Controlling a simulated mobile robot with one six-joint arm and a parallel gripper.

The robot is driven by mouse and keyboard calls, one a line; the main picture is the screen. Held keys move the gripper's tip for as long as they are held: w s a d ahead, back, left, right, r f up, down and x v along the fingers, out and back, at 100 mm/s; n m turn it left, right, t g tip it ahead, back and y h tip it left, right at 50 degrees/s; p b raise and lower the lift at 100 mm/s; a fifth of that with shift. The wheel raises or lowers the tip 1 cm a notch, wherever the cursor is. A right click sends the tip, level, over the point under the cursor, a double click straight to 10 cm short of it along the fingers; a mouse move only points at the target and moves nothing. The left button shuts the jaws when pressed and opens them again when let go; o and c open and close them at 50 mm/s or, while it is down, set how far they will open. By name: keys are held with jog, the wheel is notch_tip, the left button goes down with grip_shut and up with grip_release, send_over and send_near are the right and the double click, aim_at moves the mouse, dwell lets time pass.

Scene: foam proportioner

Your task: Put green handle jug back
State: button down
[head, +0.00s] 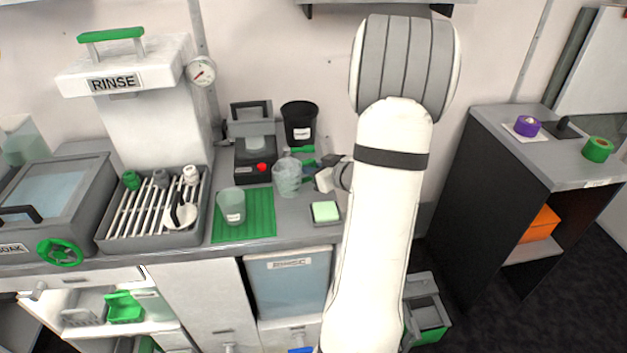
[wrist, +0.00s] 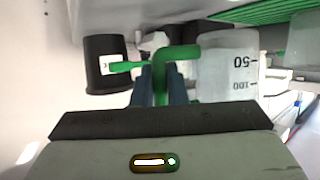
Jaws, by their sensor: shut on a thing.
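The jug is a clear, greyish cup (head: 287,179) with a green handle, standing or held at the counter's middle, right of the green mat. In the wrist view the jug (wrist: 228,68) shows marks 50 and 100, and its green handle (wrist: 178,54) runs between the fingers. My gripper (head: 316,172) comes from the right and is shut on the handle; its dark fingers also show in the wrist view (wrist: 162,84). I cannot tell whether the jug's base touches the counter.
A black labelled bin (head: 299,123) stands behind the jug, and a dark machine with a red button (head: 255,158) is behind left. A clear beaker (head: 231,205) stands on the green mat (head: 259,213). A pale green sponge in a tray (head: 326,211) lies in front right.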

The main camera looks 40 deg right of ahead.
jog(key=shift+f, duration=1.55)
jog(key=shift+f+b, duration=0.2)
jog(key=shift+b, duration=0.15)
jog(key=c, duration=1.5)
grip_release()
jog(key=shift+o, duration=0.2)
